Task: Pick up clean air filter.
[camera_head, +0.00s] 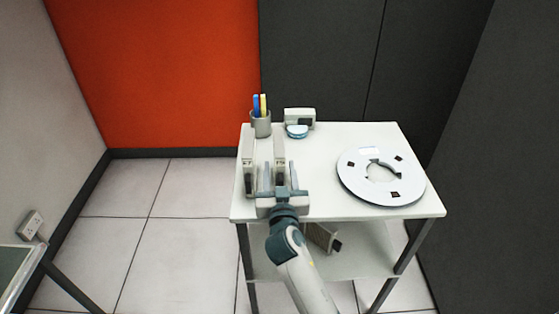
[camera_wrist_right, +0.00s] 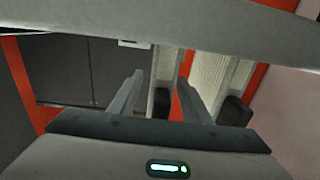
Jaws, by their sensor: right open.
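Two slim pale panels that look like air filters stand upright at the left of the white table (camera_head: 335,188). The left filter (camera_head: 247,158) is near the table's left edge. The other filter (camera_head: 279,150) stands to its right. My right gripper (camera_head: 279,170) is open, with one finger on each side of the right-hand filter's near end. In the wrist view my right gripper (camera_wrist_right: 160,82) also shows open fingers, with one filter (camera_wrist_right: 166,66) between them and the second filter (camera_wrist_right: 222,78) beyond the right finger. I cannot tell which filter is clean. My left gripper is out of view.
A pen cup (camera_head: 261,125) and a small white device (camera_head: 300,116) with a blue round piece (camera_head: 297,132) stand at the back. A large white ring (camera_head: 352,177) lies at the right. Another panel-like object (camera_head: 320,236) is on the lower shelf (camera_head: 355,262).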

